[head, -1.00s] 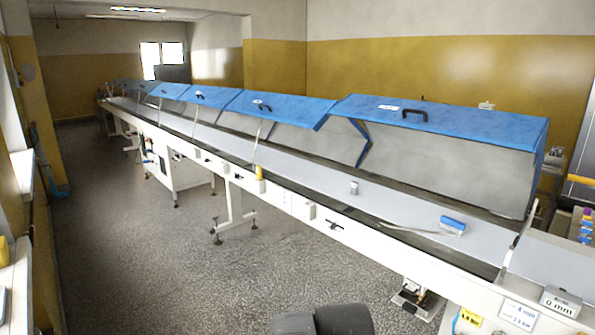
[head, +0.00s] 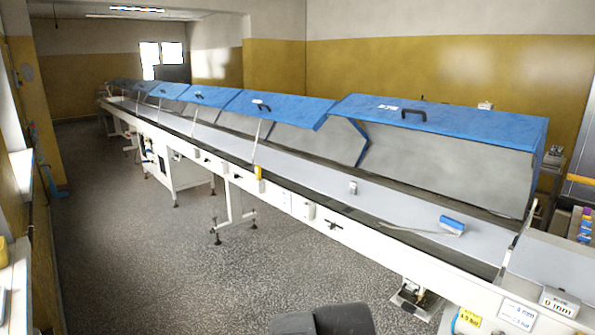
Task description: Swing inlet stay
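A long white conveyor machine (head: 410,262) runs from the right foreground to the far left, under a row of raised blue-topped hoods (head: 440,118). A slim pale upright bar (head: 514,243) stands at the right end of the nearest hood. Another thin pale bar (head: 257,135) leans up to the hood behind. Both look like stays; I cannot tell for sure which is the inlet stay. My gripper is not in view. A dark rounded part at the bottom middle seems to be mine, and no fingers show on it.
A blue-headed scraper or brush (head: 452,224) lies on the grey belt, with a small grey block (head: 353,188) farther left. Coloured bottles (head: 585,225) stand far right. The speckled floor (head: 150,270) at left is clear.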

